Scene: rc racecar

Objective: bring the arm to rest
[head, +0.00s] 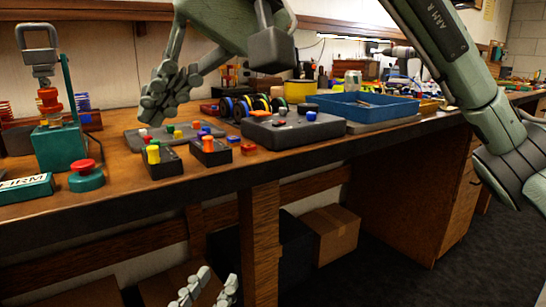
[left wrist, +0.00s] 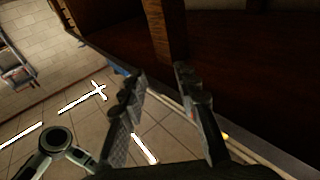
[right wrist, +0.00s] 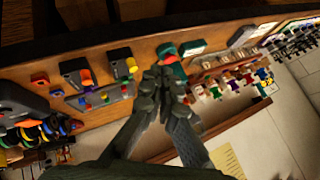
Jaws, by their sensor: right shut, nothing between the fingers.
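My right gripper (head: 158,105) hangs above the workbench at the upper left of the head view. It points down over a grey tray of small coloured parts, and I cannot tell the exact gap. In the right wrist view, its fingers (right wrist: 162,78) are together with nothing between them. My left gripper (head: 215,287) is low at the bottom edge of the head view, in front of the bench and below its top. In the left wrist view, its two fingers (left wrist: 160,80) stand apart with nothing between them, with tiled floor and dark wood beyond.
The workbench edge (head: 220,173) runs between the two grippers. Near the right gripper are a teal press (head: 60,147), a red button (head: 85,167), two black switch boxes (head: 210,152) and a blue tray (head: 362,107). A cardboard box (head: 332,232) stands under the bench.

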